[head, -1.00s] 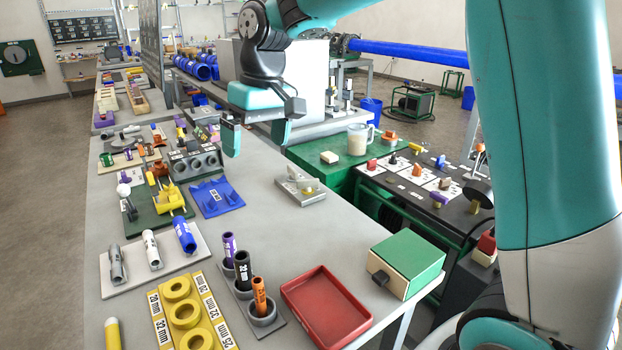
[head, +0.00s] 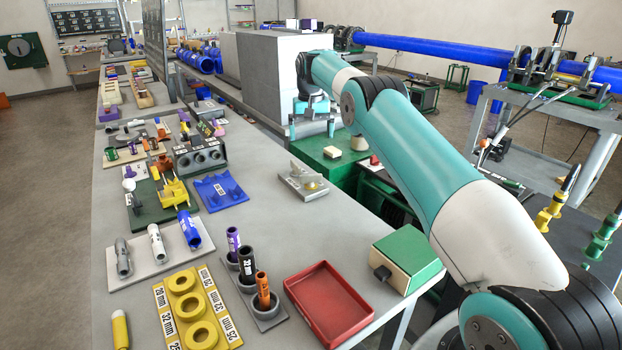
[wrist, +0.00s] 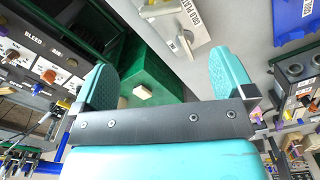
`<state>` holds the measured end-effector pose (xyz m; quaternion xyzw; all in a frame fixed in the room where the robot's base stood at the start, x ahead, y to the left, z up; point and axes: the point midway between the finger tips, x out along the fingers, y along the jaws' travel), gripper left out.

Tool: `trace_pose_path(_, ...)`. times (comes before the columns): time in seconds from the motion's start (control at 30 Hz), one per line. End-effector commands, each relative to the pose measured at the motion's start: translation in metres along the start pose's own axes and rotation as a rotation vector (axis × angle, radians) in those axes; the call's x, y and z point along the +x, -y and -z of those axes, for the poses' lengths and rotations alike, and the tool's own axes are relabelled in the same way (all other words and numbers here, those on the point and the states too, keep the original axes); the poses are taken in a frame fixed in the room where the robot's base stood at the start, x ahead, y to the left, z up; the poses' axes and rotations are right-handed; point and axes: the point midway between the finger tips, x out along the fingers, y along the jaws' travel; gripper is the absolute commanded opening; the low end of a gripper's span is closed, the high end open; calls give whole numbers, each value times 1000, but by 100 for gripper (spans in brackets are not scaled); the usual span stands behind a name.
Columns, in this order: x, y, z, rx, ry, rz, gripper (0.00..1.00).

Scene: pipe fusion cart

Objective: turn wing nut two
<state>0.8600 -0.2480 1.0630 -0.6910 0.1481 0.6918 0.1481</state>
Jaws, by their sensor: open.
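I cannot pick out wing nut two in either view; any wing nuts on the pipe clamps are too small to tell. A clamp frame (head: 545,68) grips the blue pipe (head: 430,47) on a grey cart (head: 545,108) at the back right of the head view. My gripper (head: 312,130) is open and empty, fingers down, in front of a grey box, above the green surface. In the wrist view my gripper's fingers (wrist: 165,85) are wide apart with nothing between them. The cart's clamps stand well to the right of my gripper.
The cold plate (head: 303,184) lies on the grey bench; it also shows in the wrist view (wrist: 190,40). A white block (head: 333,152) sits on the green surface. A control panel (wrist: 40,62) is at left in the wrist view. A red tray (head: 327,305) and green-topped box (head: 408,258) stand in front.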

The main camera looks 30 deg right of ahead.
Motion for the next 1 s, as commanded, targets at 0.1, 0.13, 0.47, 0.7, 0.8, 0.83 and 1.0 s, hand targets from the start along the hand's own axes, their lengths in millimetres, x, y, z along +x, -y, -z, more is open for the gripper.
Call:
trace_pose_path(0.1, 29, 0, -1, -1, 5, -1, 100)
trace_pose_path(0.13, 36, 0, -1, -1, 4, -1, 100)
trace_pose_path(0.47, 106, 0, -1, -2, 3, 0, 100)
trace_pose_path(0.7, 138, 1, 0, -2, 0, 0, 100)
trace_pose_path(0.8, 144, 1, 0, -2, -1, 0, 100)
trace_pose_path(0.83, 144, 1, 0, -2, -1, 0, 100)
trace_pose_path(1.0, 145, 1, 0, -2, -2, 0, 100)
